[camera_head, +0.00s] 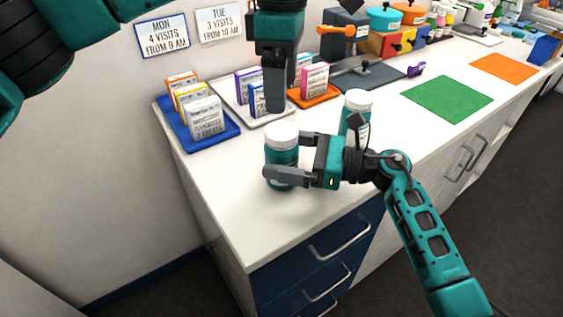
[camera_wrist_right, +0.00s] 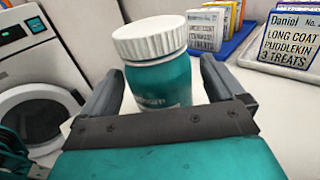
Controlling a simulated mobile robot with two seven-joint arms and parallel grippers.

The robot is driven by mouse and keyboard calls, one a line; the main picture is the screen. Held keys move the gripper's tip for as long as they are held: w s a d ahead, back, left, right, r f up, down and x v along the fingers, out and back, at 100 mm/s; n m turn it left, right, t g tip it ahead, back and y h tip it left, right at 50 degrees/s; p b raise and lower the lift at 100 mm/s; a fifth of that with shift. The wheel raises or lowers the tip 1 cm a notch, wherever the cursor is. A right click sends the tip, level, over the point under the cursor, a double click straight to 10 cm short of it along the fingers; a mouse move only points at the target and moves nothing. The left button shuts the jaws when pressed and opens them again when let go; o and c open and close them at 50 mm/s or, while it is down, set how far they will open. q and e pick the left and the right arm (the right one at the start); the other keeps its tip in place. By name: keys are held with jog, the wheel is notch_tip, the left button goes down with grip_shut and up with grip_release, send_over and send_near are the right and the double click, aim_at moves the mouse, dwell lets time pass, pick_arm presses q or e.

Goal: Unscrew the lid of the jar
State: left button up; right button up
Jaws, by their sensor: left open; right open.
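A teal jar (camera_head: 282,160) with a white lid (camera_head: 282,134) stands upright near the front edge of the white counter. In the right wrist view the same jar (camera_wrist_right: 162,80) shows its ribbed white lid (camera_wrist_right: 150,37) seated on top. My right gripper (camera_head: 287,162) is open, low on the jar, with one finger on either side of it; whether they touch it I cannot tell. My left gripper (camera_head: 276,104) is open and points down, above and behind the jar in the picture. Only part of its fingers shows.
A second white-lidded teal jar (camera_head: 357,102) stands just behind my right wrist. Treat boxes stand on a blue tray (camera_head: 228,134), a white tray (camera_head: 226,87) and an orange tray (camera_head: 320,100). A green mat (camera_head: 447,98) and an orange mat (camera_head: 503,68) lie bare at right.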

jog(key=shift+x, duration=1.1)
jog(key=shift+c, duration=0.3)
